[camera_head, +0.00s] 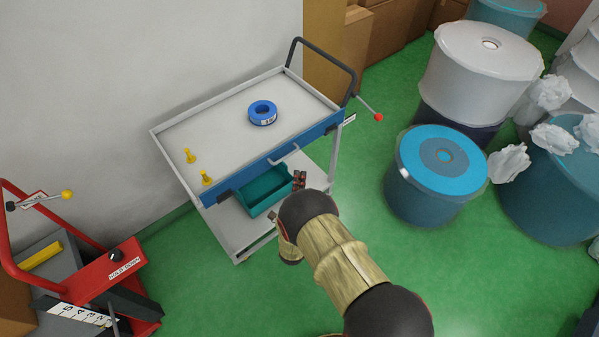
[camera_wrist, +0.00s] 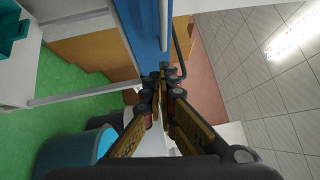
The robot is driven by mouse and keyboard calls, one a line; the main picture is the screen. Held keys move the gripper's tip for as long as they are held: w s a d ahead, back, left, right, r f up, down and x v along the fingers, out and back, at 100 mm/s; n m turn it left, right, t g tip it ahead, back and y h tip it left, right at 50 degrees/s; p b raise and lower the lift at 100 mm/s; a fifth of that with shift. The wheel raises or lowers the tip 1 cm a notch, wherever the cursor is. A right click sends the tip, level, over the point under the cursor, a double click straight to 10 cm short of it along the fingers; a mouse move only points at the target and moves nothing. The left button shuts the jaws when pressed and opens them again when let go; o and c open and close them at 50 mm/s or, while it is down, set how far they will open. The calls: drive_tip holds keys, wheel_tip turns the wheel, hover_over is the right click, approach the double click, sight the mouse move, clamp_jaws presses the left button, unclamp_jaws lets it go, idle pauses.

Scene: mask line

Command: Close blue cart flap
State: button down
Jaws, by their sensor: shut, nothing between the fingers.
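The cart (camera_head: 215,115) has a light tray top with a grey rim, standing against the wall. Its blue flap (camera_head: 248,167) runs along the front of the top level, with a pale bar handle (camera_head: 284,156). The flap looks upright and about flush with the tray edge. In the wrist view the blue flap (camera_wrist: 142,22) fills the top middle, with its handle (camera_wrist: 164,25) beside it. My gripper (camera_head: 300,178) is shut and empty, just in front of and below the flap. Its fingertips (camera_wrist: 163,72) show close to the blue panel; contact cannot be told.
A blue tape roll (camera_head: 262,113) and two yellow pegs (camera_head: 206,178) are on the tray top. A teal bin (camera_head: 264,190) sits on the lower shelf. A red machine (camera_head: 105,275) stands left. Drums (camera_head: 437,175) stand right. Green floor is clear between cart and drums.

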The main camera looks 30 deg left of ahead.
drive_tip(key=v, duration=0.8)
drive_tip(key=shift+s+p, duration=0.35)
drive_tip(key=shift+p, duration=0.05)
drive_tip(key=shift+a+f, duration=0.1)
drive_tip(key=shift+a, duration=0.05)
